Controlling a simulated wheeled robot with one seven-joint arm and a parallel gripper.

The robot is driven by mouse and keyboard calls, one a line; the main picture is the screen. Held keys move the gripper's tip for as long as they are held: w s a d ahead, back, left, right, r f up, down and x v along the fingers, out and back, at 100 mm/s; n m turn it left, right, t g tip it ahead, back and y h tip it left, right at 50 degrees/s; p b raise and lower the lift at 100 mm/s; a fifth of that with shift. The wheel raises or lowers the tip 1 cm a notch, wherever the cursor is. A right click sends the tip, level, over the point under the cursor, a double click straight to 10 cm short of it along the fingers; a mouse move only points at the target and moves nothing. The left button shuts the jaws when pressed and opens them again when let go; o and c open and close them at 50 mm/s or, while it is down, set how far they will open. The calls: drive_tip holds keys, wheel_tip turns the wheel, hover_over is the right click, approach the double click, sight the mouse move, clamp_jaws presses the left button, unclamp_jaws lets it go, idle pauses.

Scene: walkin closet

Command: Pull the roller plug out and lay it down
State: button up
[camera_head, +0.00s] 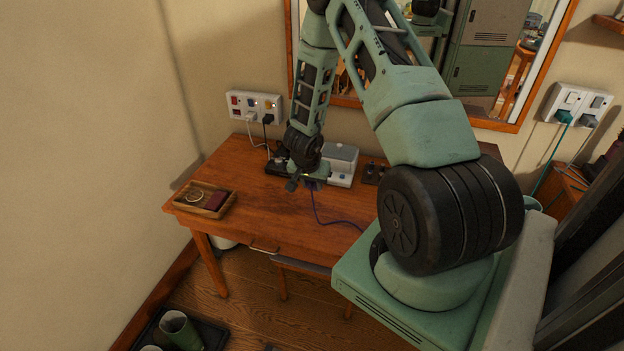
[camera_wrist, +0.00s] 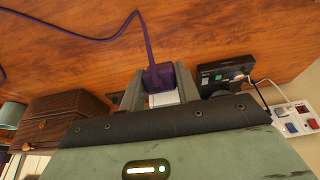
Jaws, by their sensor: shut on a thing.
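The purple plug (camera_wrist: 158,78) sits between the two fingers of my gripper (camera_wrist: 161,90) in the wrist view, and the fingers are shut on it. A white piece shows just below it between the fingers; I cannot tell what it belongs to. A purple cord (camera_wrist: 149,40) runs from the plug across the wooden table, and also shows in the head view (camera_head: 318,212). In the head view my gripper (camera_head: 310,182) is low over the table and mostly hides the plug. A black power strip (camera_wrist: 215,83) lies beside it, apart from the plug in the wrist view.
A grey-and-white box (camera_head: 341,165) stands right of my gripper, close by. A wooden tray (camera_head: 186,200) sits at the table's left end. A wall socket panel (camera_head: 254,103) with plugged cords is behind.

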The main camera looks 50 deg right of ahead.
drive_tip(key=shift+f+b, duration=4.05)
drive_tip(key=shift+f, duration=0.35)
drive_tip(key=shift+f+b, duration=1.3)
drive_tip(key=shift+f, duration=0.5)
drive_tip(key=o, duration=1.2)
drive_tip(key=shift+c, duration=0.2)
drive_tip(key=shift+r, duration=0.15)
drive_tip(key=p+v, duration=0.4)
drive_tip(key=v, duration=1.3)
drive_tip(key=shift+a+p, duration=0.2)
drive_tip(key=shift+p, duration=0.1)
